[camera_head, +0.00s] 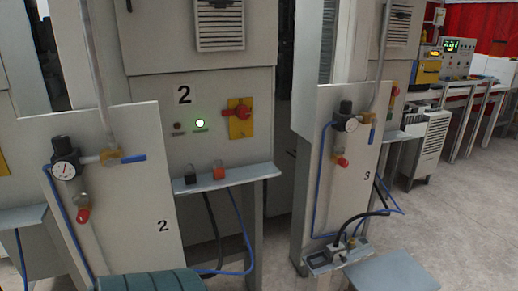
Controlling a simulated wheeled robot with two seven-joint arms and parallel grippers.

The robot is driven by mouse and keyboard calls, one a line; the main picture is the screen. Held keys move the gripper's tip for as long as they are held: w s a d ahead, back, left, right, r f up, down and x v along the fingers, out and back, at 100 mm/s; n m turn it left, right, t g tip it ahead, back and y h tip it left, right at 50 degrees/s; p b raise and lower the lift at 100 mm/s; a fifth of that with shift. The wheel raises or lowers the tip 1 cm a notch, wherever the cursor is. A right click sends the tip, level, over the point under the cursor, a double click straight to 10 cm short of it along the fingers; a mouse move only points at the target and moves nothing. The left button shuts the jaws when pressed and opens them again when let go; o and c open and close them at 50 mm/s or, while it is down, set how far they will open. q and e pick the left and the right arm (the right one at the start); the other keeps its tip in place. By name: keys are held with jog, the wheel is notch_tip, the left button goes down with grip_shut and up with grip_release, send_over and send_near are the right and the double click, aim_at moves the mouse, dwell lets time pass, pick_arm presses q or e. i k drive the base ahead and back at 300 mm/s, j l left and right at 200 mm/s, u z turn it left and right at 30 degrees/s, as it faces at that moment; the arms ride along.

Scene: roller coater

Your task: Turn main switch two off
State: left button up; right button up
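Main switch two (239,117) is a red rotary handle on a yellow plate, on the front of the grey cabinet (150,90) marked 2. The handle looks roughly level, with its tip toward the left. A dark reddish lamp (179,127) further left looks unlit. Neither of my grippers is in view, so nothing is seen touching the switch.
A narrow shelf (245,177) below the switch bears a black and a red padlock-like item. A panel marked 2 (120,210) with gauge and valve stands front left. A panel marked 3 (335,190) stands right. Open floor (440,225) lies at far right.

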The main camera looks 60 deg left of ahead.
aim_at(242, 112)
jog(key=u, duration=1.75)
